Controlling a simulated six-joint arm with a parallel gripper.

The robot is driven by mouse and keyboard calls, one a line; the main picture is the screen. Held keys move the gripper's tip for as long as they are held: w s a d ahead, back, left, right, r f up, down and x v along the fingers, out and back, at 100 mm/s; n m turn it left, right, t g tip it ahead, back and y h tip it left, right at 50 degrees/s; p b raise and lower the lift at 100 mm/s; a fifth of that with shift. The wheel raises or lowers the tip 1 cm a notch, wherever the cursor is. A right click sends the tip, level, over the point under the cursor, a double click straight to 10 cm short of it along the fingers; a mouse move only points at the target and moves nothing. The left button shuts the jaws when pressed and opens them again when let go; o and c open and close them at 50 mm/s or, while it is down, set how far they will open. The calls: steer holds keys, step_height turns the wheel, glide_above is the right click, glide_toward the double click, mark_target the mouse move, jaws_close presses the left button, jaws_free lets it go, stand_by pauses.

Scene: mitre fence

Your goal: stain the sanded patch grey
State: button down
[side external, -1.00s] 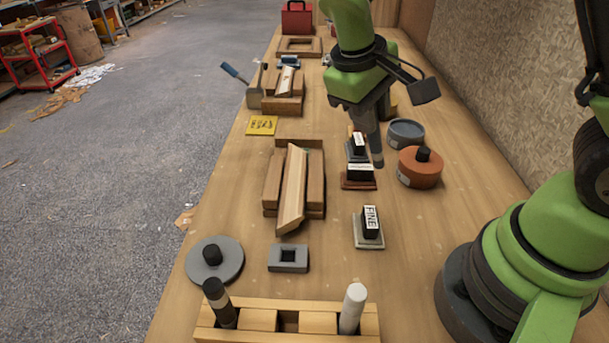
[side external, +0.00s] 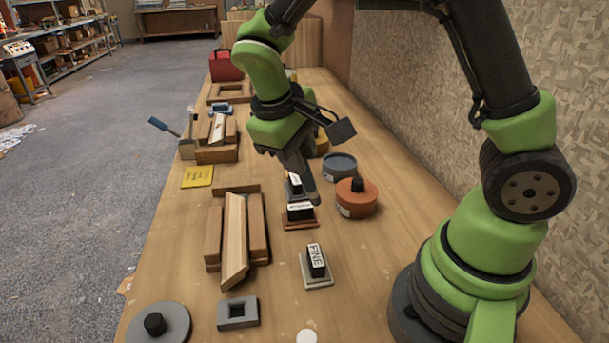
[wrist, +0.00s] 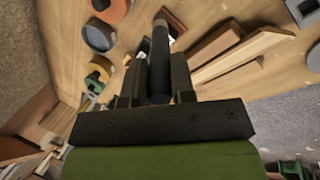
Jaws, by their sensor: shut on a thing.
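My gripper (side external: 296,163) is shut on a dark stick-like pen (wrist: 160,50), whose lighter tip end points away from the jaws in the wrist view. A second strip (side external: 218,128) lies in a farther fence.
Sanding blocks stand close by: one marked FINE (side external: 316,262), another (side external: 299,212) under the gripper. An orange round pot (side external: 357,204) and grey pot (side external: 339,166) stand right.

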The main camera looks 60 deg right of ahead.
steer(key=w+a+r+n+y, duration=0.1)
steer(key=w+a+n+y, duration=0.1)
steer(key=w, duration=0.4)
steer(key=w+a+r+n+t+y, duration=0.1)
steer(key=w+a+n, duration=0.1)
steer(key=w, duration=0.4)
steer(key=shift+w+r+n+y, duration=0.15)
steer(key=shift+r+n+y, duration=0.15)
steer(key=shift+y, duration=0.1)
steer(key=shift+f, duration=3.05)
steer(key=shift+s+a, duration=1.45)
